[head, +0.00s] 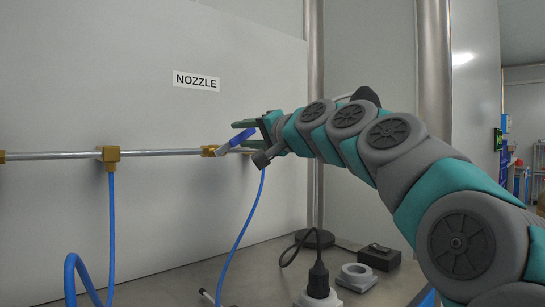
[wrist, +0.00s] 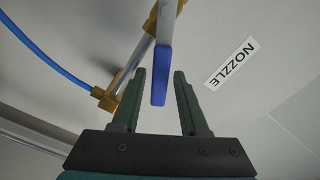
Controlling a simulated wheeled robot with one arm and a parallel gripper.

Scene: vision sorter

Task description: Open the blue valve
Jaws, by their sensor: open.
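The blue valve handle (head: 237,139) sits at the right end of the metal pipe, beside a brass fitting (head: 210,151). It slants up to the right, at an angle to the pipe. In the wrist view the blue handle (wrist: 161,75) reaches down to the gap between my fingertips. My gripper (head: 246,132) is at the handle, with its fingers around the handle's end. In the wrist view my gripper (wrist: 160,75) is open, with a finger on each side of the handle and visible gaps to both.
A sign reading NOZZLE (head: 196,81) is on the wall above. A brass tee (head: 109,154) with a blue hose (head: 111,220) is on the pipe at left. A black box (head: 380,257), a grey ring-shaped part (head: 356,277) and a black plug (head: 318,279) are on the table below my arm.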

